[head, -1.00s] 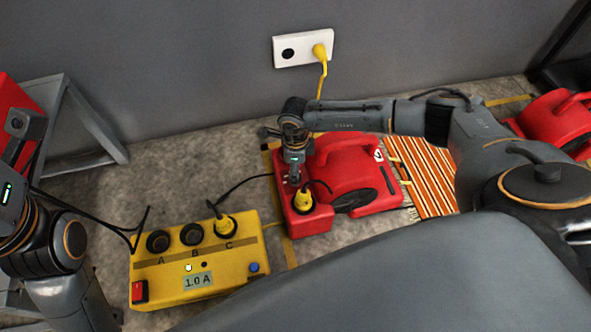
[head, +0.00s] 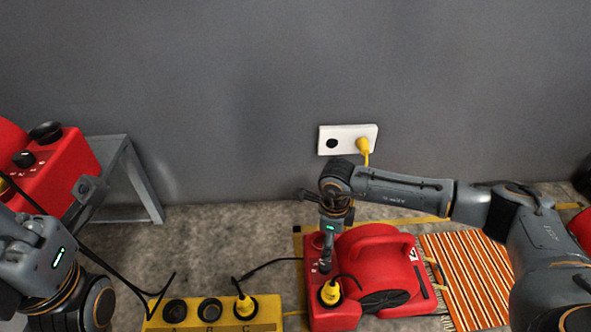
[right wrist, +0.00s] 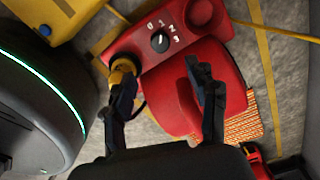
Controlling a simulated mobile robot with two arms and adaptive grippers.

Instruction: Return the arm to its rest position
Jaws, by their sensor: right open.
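My right arm comes in from the right in the head view. Its gripper (head: 326,262) points down above the control end of the red blower (head: 375,258). In the right wrist view the two dark fingers (right wrist: 160,80) are spread with nothing between them. A dial knob (right wrist: 160,42) with numbers on the red panel lies beyond the fingertips. A yellow plug (right wrist: 122,72) sits in the panel beside the left finger; it also shows in the head view (head: 330,293). My left arm's wrist (head: 45,258) is at the left edge; its finger opening cannot be made out.
A yellow power box (head: 215,325) with several sockets stands at the front, a plug in socket C. Black cables run nearby. A wall outlet (head: 348,139) holds a yellow plug. A striped rug (head: 465,275) lies right of the blower. A red machine (head: 60,165) stands on a grey stand (head: 140,180) at left.

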